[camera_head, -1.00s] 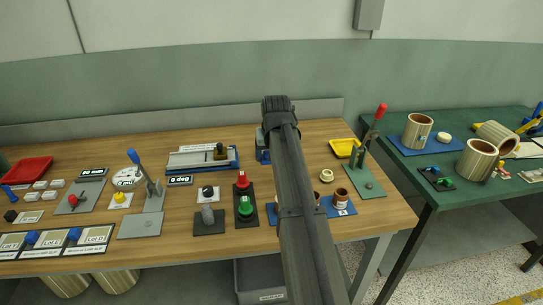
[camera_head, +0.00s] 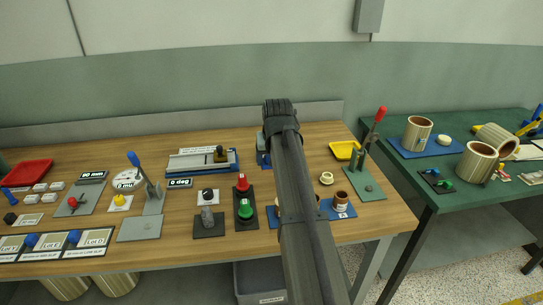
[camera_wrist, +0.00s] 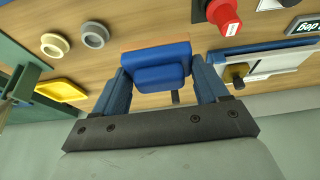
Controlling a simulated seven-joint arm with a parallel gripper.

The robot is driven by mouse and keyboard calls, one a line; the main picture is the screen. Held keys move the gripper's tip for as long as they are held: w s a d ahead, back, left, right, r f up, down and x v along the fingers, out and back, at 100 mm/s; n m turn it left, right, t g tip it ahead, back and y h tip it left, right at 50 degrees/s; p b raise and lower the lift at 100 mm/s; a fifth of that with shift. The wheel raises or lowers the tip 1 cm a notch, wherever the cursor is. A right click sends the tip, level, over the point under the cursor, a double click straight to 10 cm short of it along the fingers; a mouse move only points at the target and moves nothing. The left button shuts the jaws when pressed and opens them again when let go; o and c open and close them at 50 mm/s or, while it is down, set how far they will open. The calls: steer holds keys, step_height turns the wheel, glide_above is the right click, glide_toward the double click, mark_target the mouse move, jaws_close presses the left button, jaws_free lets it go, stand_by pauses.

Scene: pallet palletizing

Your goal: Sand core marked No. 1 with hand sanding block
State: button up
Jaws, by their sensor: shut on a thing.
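In the wrist view my gripper (camera_wrist: 160,85) is shut on a blue block (camera_wrist: 157,76), which sits between the two blue-grey fingers. An orange-brown strip shows along its upper edge. In the head view my arm hides the fingertips; a blue thing (camera_head: 263,150) shows just left of the arm near the back of the bench. A brown-topped core (camera_head: 340,196) stands on a blue mat (camera_head: 346,213) at right, right of my arm. The tag on the mat is too small to read. Another cylinder is partly hidden by the arm, so I cannot tell which is No. 1.
A lever press (camera_head: 372,150) with a red handle and a yellow tray (camera_head: 345,150) stand to the right. Left are red and green knobs (camera_head: 243,200), a sliding fixture (camera_head: 203,161) and a blue-handled lever (camera_head: 147,175). A green table (camera_head: 430,190) holds larger cores.

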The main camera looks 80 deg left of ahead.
steer(key=d+r, duration=0.2)
steer(key=d, duration=0.9)
steer(key=shift+a+f, duration=0.15)
steer(key=shift+f, duration=2.55)
steer(key=shift+f, duration=0.6)
steer(key=shift+w, duration=0.1)
steer(key=shift+w+r, duration=0.15)
steer(key=shift+w, duration=1.15)
steer(key=shift+s, duration=1.35)
steer(key=shift+w+f, duration=0.2)
steer(key=shift+w, duration=1.15)
steer(key=shift+s+r, duration=0.1)
steer(key=shift+s, duration=1.3)
